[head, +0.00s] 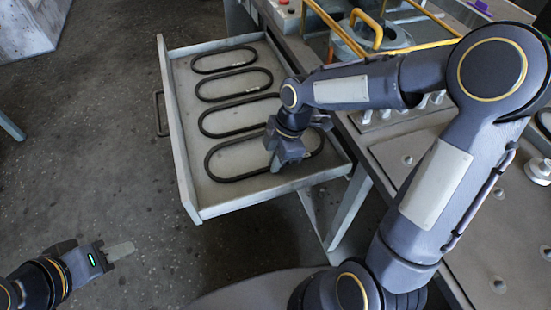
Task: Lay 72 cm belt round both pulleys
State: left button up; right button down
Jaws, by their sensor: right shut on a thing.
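Several black oval belts lie in a row in the open drawer, growing longer from the far belt (224,60) to the nearest one (232,179). No length marks can be read. My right gripper (286,160) is down in the drawer, shut on the nearest belt near its right end. The gripper and wrist hide part of that belt, which still lies on or close to the drawer floor. My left gripper (118,251) is over the floor at bottom left, away from the drawer; its finger gap cannot be made out. I cannot make out either pulley.
The drawer (182,160) has raised walls and juts from a grey workbench (400,150). On the bench are a round grey housing (396,36), orange bars (335,25) and several metal posts, partly behind my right arm.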

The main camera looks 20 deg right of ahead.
jog(key=shift+s+f, duration=0.1)
jog(key=shift+f, duration=0.1)
jog(key=c, duration=1.5)
grip_release()
jog(key=shift+r, duration=0.1)
jog(key=shift+r+p, duration=3.2)
jog(key=shift+r, duration=0.6)
